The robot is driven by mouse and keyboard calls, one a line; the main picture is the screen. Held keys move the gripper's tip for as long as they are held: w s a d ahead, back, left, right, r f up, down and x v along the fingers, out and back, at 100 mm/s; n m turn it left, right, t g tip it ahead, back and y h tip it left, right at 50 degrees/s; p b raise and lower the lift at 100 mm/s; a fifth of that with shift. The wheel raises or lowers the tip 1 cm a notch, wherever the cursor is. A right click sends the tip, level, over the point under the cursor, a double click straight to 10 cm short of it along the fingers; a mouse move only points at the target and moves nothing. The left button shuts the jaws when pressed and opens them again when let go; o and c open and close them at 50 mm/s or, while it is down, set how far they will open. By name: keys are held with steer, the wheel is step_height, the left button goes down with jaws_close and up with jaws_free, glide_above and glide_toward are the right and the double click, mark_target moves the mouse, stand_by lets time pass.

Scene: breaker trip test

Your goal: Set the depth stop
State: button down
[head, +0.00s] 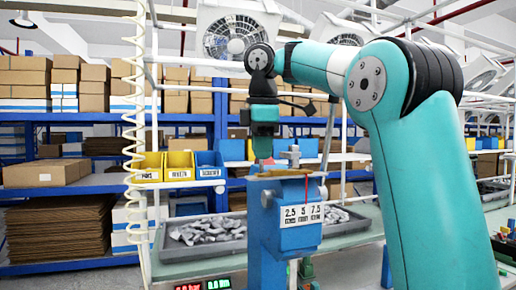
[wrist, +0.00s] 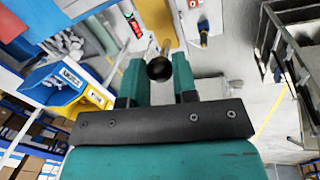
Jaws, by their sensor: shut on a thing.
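The depth stop fixture is a blue block (head: 283,235) with a tan top, in the middle of the head view. A white scale plate (head: 302,215) on its front reads 2.5, 5 and 7.5. A thin red pointer (head: 306,187) stands above the plate, near the 5. My gripper (head: 264,155) points down over the left part of the fixture. In the wrist view a black ball knob (wrist: 159,68) sits between the two teal fingers of my gripper (wrist: 157,62), which is shut on it.
A grey tray (head: 342,225) of metal parts lies on the bench behind the fixture. Yellow and blue bins (head: 180,166) stand at the left, beside a coiled cream hose (head: 136,130). Lit readouts (head: 205,285) show at the bottom edge.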

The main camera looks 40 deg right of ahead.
steer(key=c, duration=0.9)
jaws_free()
steer(key=s+r+p, duration=0.1)
steer(key=r+p, duration=0.3)
steer(key=r, duration=0.1)
steer(key=s+a+r+p, duration=0.1)
steer(key=r+p, duration=0.4)
steer(key=r, duration=0.1)
steer(key=s+r+p, duration=0.1)
steer(key=r+p, duration=0.3)
steer(key=r, duration=0.2)
steer(key=shift+a+p, duration=0.35)
steer(key=shift+a, duration=0.05)
